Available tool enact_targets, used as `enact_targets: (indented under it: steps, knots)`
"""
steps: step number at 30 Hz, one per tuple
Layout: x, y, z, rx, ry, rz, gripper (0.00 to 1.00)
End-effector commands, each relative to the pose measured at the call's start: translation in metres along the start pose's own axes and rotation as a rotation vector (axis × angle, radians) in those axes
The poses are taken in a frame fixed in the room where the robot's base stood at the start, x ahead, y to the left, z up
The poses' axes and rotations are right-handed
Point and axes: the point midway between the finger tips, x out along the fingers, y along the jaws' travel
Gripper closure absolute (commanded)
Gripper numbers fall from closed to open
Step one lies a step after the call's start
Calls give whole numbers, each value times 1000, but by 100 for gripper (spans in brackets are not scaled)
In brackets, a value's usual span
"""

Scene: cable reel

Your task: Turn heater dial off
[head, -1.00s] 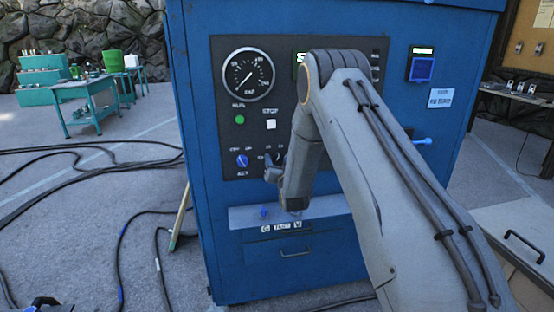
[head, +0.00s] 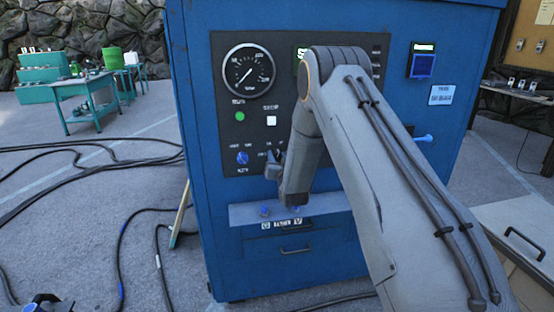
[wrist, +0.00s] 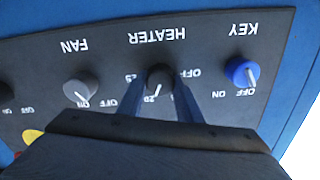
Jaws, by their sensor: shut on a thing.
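The heater dial (wrist: 160,76) is a small dark round knob under the upside-down HEATER label in the wrist view. My gripper (wrist: 158,88) has its two fingers on either side of the dial and is shut on it. The dial's short white mark points down in the picture, close to the 20 marking. The OFF marking lies to the right of the dial and 25 to its left. In the head view my gripper (head: 274,165) is at the lower part of the black panel (head: 222,100), and it and my arm hide the dial.
The blue key knob (wrist: 241,72) is close on the right of the dial in the wrist view, and the grey fan knob (wrist: 80,90) on the left. The panel is on a blue cabinet (head: 205,200) with a ledge (head: 240,215) below. Black cables (head: 90,150) lie on the floor at left.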

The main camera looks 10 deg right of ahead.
Motion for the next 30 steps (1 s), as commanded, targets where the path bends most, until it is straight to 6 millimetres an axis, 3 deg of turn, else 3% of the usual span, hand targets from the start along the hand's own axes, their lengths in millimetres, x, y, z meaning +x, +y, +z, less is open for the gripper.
enact_targets:
  steps: [30]
  knots:
    - [0, -2, 3, -832, 0, -1, 90]
